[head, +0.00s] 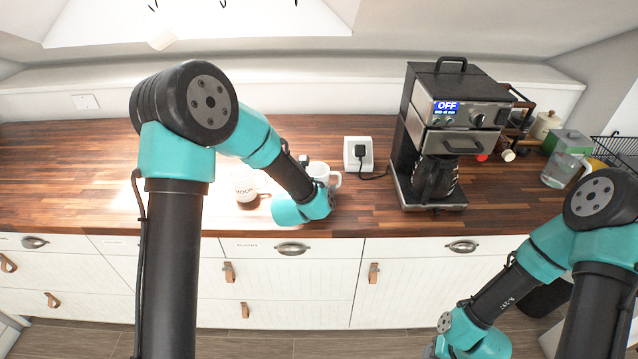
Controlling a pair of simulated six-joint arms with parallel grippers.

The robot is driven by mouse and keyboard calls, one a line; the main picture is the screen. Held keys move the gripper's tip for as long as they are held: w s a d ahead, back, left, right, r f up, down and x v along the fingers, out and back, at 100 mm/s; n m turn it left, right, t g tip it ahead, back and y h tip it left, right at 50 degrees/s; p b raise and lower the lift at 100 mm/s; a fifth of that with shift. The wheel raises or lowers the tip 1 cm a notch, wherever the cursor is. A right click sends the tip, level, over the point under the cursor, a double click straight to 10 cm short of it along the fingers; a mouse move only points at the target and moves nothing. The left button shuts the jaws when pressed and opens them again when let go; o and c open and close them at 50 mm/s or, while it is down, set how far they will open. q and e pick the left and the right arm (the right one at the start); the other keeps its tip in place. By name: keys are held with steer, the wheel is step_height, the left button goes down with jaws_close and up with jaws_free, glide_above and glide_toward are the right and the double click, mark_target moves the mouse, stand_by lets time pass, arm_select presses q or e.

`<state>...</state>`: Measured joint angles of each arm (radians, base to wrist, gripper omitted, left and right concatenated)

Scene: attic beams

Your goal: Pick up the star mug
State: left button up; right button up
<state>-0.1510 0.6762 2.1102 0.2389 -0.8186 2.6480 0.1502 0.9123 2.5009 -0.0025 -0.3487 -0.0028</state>
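Two white mugs stand on the wooden counter (100,170). The left mug (245,188) has dark lettering that seems to read MOON. The other mug (322,171) stands just beyond my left wrist, with its handle to the right. My wrist covers its lower part, and I cannot make out a star on it. My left arm reaches over the counter's front edge, and its wrist is between and in front of the mugs.
A black and silver coffee maker (452,100) with a glass carafe (434,178) stands right of the mugs. A wall socket (358,154) with a plugged cord is behind. A clear jug (562,168) and green box (567,141) are at far right. The counter's left is clear.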

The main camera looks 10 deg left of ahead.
arm_select(q)
steer(key=shift+c, duration=0.5)
steer(key=c, duration=1)
steer(key=shift+r, duration=0.9)
step_height(320, 180, up, 2)
steer(key=s+d, duration=0.1)
steer(key=s, duration=0.4)
steer(key=s+d, duration=0.2)
steer(key=s, duration=0.3)
steer(key=s+d+r, duration=0.1)
steer(key=s, duration=0.4)
steer(key=shift+s+d+r, duration=0.1)
steer(key=shift+s+d, duration=0.1)
